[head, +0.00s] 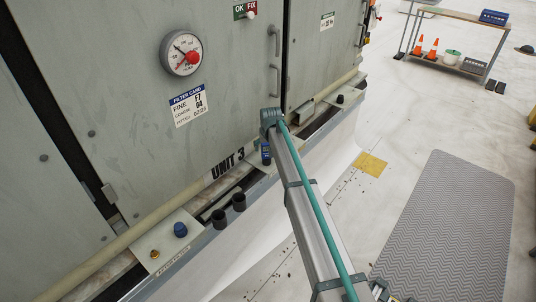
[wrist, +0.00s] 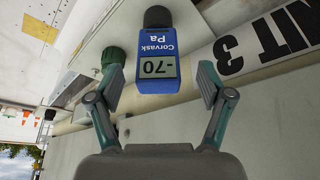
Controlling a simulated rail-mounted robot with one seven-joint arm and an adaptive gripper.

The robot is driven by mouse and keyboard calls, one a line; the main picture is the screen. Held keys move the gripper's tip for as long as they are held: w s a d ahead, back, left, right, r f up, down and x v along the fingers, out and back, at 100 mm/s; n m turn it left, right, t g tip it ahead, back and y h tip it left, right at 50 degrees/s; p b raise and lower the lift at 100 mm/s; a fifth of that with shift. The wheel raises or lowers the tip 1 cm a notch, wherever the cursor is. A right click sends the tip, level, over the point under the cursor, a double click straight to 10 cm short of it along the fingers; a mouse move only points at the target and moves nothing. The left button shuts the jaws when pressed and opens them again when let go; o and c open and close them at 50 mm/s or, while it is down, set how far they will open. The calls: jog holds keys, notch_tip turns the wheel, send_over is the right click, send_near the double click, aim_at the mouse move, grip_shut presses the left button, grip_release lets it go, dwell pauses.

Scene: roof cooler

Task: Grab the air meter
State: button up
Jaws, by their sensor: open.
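The air meter (wrist: 158,62) is a blue handheld device with a dark top, a "Corvask Pa" label and a grey screen reading -70. In the wrist view it shows at top centre, between the two spread fingers of my gripper (wrist: 160,88). The fingers are open with a visible gap on each side of the meter, and I see no contact. My arm hides part of that area.
Dark cups (head: 219,219) and a blue cap (head: 180,229) stand along the ledge. A green knob (wrist: 113,58) is near my left finger. A grey mat (head: 450,225) lies right.

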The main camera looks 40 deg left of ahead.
aim_at(267, 151)
jog(key=shift+p+x, duration=1.05)
jog(key=shift+x, duration=1.7)
jog(key=shift+w, duration=0.15)
grip_shut()
jog(key=shift+r, duration=0.15)
